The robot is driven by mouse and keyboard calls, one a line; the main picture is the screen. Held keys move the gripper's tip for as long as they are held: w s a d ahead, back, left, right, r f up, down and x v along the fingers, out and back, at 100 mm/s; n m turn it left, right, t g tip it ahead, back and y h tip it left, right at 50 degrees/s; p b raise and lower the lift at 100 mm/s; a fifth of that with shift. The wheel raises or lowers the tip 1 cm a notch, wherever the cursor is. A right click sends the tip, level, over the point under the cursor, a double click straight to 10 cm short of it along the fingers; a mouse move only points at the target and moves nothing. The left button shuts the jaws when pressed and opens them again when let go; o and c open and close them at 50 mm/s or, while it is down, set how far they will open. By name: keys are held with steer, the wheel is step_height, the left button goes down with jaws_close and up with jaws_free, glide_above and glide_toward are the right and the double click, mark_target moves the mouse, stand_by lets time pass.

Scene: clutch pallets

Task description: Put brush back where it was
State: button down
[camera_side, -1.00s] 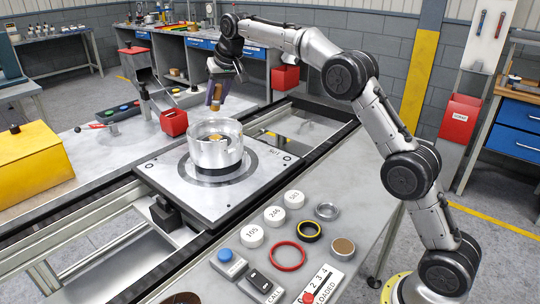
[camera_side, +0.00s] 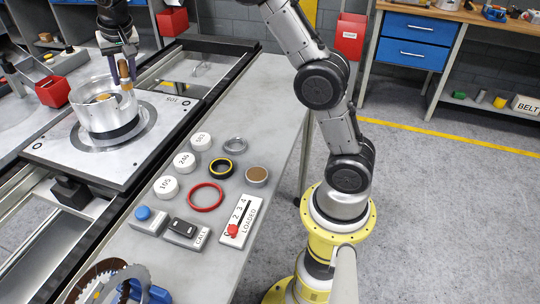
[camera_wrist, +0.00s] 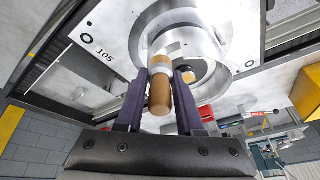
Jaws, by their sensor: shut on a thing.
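My gripper (camera_side: 124,66) is shut on the brush (camera_side: 124,70), which has a wooden handle and a pale band. In the wrist view the brush (camera_wrist: 160,92) is between the two dark fingers. In the side view it overlaps the right rim of a round silver housing (camera_side: 108,118); I cannot tell if they touch. The housing stands on a flat metal pallet (camera_side: 60,148) marked 105. A small brown-orange piece (camera_side: 103,97) shows inside the housing. The brush's original place cannot be made out.
A red open bin (camera_side: 52,91) stands left of the housing. On the bench at right lie white numbered discs (camera_side: 184,162), a red ring (camera_side: 206,196), a black-yellow ring (camera_side: 221,167) and control boxes (camera_side: 185,232). Toothed rings (camera_side: 125,283) lie at the front.

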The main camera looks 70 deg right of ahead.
steer(key=s+a+f+m+g, duration=0.1)
steer(key=s+f+m+g, duration=0.15)
steer(key=s, duration=2.15)
steer(key=s+a+f+m+g, duration=0.1)
steer(key=s+m, duration=0.2)
steer(key=s, duration=2.1)
glide_above(270, 154)
steer(key=f, duration=0.5)
steer(key=s+f, duration=0.1)
steer(key=f, duration=0.2)
steer(key=shift+a+f, duration=0.35)
steer(key=shift+a, duration=0.05)
steer(key=shift+w+d+f, duration=0.1)
steer(key=shift+w+f, duration=0.1)
steer(key=shift+f, duration=0.05)
steer(key=shift+w+d+f, duration=0.1)
steer(key=shift+w+f, duration=0.05)
steer(key=shift+f, duration=0.75)
steer(key=shift+w+f, duration=0.1)
steer(key=shift+f, duration=0.8)
steer(key=shift+f, duration=0.2)
steer(key=c, duration=0.5)
jaws_free()
steer(key=shift+c, duration=0.2)
